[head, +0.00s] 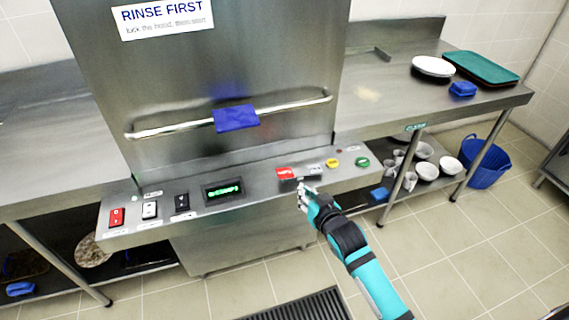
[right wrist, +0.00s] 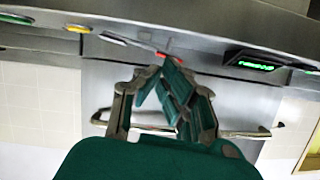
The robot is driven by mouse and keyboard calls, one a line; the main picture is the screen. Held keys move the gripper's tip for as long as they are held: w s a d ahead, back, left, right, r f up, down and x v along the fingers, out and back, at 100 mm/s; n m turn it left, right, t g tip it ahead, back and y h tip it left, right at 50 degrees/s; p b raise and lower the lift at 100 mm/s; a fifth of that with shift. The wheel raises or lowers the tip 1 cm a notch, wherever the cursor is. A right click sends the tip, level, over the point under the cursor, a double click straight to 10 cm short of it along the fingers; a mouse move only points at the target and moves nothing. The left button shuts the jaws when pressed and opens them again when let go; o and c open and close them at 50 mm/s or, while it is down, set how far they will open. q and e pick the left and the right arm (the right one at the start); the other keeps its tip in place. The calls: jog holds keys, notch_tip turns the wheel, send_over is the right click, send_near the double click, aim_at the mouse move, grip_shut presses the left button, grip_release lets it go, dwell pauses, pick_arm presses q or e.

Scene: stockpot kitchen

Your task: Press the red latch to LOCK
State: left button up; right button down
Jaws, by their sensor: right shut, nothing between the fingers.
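My right gripper (head: 304,188) is shut and empty at the panel's front edge, just below the latch and plate. In the right wrist view, my right fingertips (right wrist: 166,68) are close to a small red part (right wrist: 161,54) beside the grey plate. The fingers partly cover that spot, and I cannot tell whether they touch it. The latch's lettering is too small to read. My left gripper is not in view.
A yellow button (head: 333,162) and a green button (head: 362,162) lie right of the latch. A lit green display (head: 223,190) and switches, including a red one (head: 117,217), lie left.

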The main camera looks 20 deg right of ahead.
notch_tip(320, 180, up, 7)
jog(key=t, duration=0.1)
jog(key=shift+w+a, duration=0.2)
jog(key=shift+w, duration=0.2)
jog(key=shift+f, duration=0.1)
jog(key=p, duration=0.1)
send_over(288, 176)
jog(key=shift+d+f, duration=0.25)
jog(key=shift+f, duration=0.3)
jog(key=shift+d+f, duration=0.2)
jog(key=shift+f, duration=0.35)
jog(key=f, duration=0.2)
jog(key=shift+w+a+f, duration=0.15)
jog(key=shift+a+f, duration=0.05)
jog(key=shift+f, duration=0.1)
jog(key=shift+a+f, duration=0.15)
jog(key=shift+f, duration=0.65)
